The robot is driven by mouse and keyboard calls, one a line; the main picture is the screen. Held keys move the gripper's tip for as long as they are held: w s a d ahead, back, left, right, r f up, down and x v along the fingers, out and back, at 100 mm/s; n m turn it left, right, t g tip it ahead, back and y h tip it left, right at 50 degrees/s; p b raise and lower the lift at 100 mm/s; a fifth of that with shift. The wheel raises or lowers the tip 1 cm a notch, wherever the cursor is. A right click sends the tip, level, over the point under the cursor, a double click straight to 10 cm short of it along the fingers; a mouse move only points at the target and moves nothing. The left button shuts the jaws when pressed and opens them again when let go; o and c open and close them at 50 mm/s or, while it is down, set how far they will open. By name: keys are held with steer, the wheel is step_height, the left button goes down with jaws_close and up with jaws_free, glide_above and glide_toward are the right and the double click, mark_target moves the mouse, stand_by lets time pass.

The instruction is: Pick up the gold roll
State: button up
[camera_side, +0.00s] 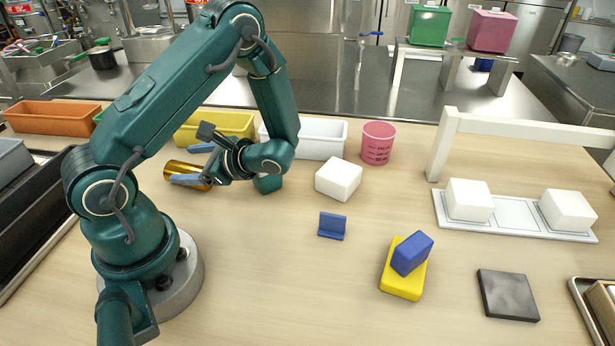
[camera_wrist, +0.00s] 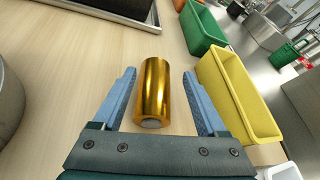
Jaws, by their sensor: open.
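The gold roll (camera_side: 184,175) is a shiny cylinder by the yellow bin, left of my wrist in the side view. In the wrist view the gold roll (camera_wrist: 153,92) lies lengthwise between the two blue fingers of my gripper (camera_wrist: 160,88). A gap shows on each side of it, wider on the right. My gripper (camera_side: 192,165) is open in the side view, with one finger on the far side of the roll and one overlapping its near side. Part of the roll is hidden there by a finger.
Behind the roll stand a yellow bin (camera_side: 215,127), a white bin (camera_side: 322,138) and an orange bin (camera_side: 50,117). A white block (camera_side: 338,178) and a pink cup (camera_side: 378,143) stand to the right. A blue block (camera_side: 412,252) rests on a yellow block (camera_side: 403,280).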

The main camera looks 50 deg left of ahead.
mark_target(183, 171)
step_height(183, 171, down, 2)
steer(key=shift+s+f, duration=0.1)
steer(key=shift+f, duration=0.05)
steer(key=shift+x, duration=0.8)
steer(key=shift+s+a+f, duration=0.1)
steer(key=shift+s+a, duration=0.15)
steer(key=shift+a, duration=0.3)
steer(key=shift+c, duration=0.3)
jaws_close()
